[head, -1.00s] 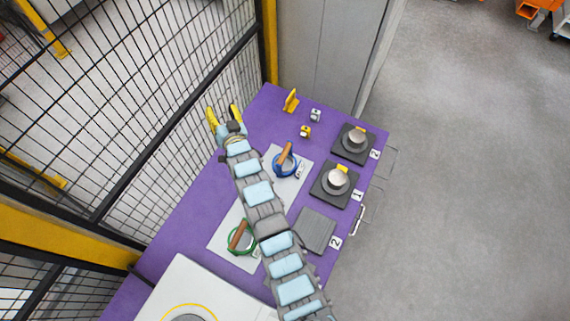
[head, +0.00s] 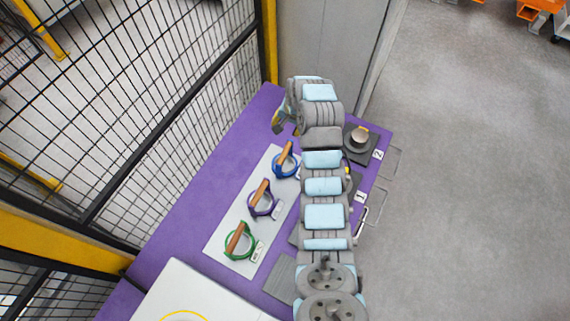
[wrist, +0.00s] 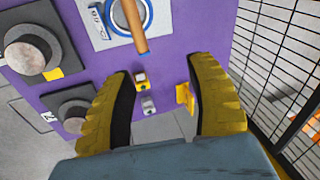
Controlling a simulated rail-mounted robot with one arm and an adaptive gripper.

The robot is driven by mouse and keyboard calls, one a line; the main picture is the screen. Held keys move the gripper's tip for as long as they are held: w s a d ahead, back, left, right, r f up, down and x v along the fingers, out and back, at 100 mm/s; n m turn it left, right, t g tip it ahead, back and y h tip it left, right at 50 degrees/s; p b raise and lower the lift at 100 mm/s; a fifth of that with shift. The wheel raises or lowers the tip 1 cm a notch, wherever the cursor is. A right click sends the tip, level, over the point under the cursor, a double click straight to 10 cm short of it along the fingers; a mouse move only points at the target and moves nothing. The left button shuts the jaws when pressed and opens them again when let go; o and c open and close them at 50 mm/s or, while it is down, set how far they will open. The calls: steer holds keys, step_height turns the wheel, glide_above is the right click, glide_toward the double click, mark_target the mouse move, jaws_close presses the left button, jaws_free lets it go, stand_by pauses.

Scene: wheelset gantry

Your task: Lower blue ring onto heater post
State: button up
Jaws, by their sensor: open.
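The blue ring (head: 284,166) with its wooden handle lies on the light grey board (head: 222,248). It also shows at the top of the wrist view (wrist: 147,12), ahead of the fingertips and apart from them. My gripper (wrist: 163,75) is open and empty, its yellow fingers spread above the purple table. In the head view it is mostly hidden behind my wrist. One heater post (head: 359,135) stands on a dark square base by label 2. The other, by label 1, is hidden by my arm there. Both posts show at the left of the wrist view (wrist: 34,52) (wrist: 74,113), with nothing around them.
A purple ring (head: 263,200) and a green ring (head: 239,241) lie on the same board. A yellow bracket (wrist: 185,97) and two small blocks (wrist: 141,80) (wrist: 148,104) stand on the table between my fingers in the wrist view. A mesh fence (head: 150,110) bounds the left side.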

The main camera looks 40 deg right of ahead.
steer(key=s+g, duration=0.1)
steer(key=s, duration=0.2)
glide_toward(285, 153)
steer(key=shift+y, duration=0.4)
steer(key=shift+d+x, duration=0.2)
steer(key=shift+x, duration=1.3)
steer(key=shift+d+x, duration=0.2)
steer(key=shift+x, duration=1.25)
steer(key=shift+w+f, duration=0.1)
steer(key=shift+w, duration=0.05)
steer(key=shift+x, duration=2.45)
steer(key=shift+a+f, duration=0.2)
steer(key=shift+f, duration=0.1)
jaws_close()
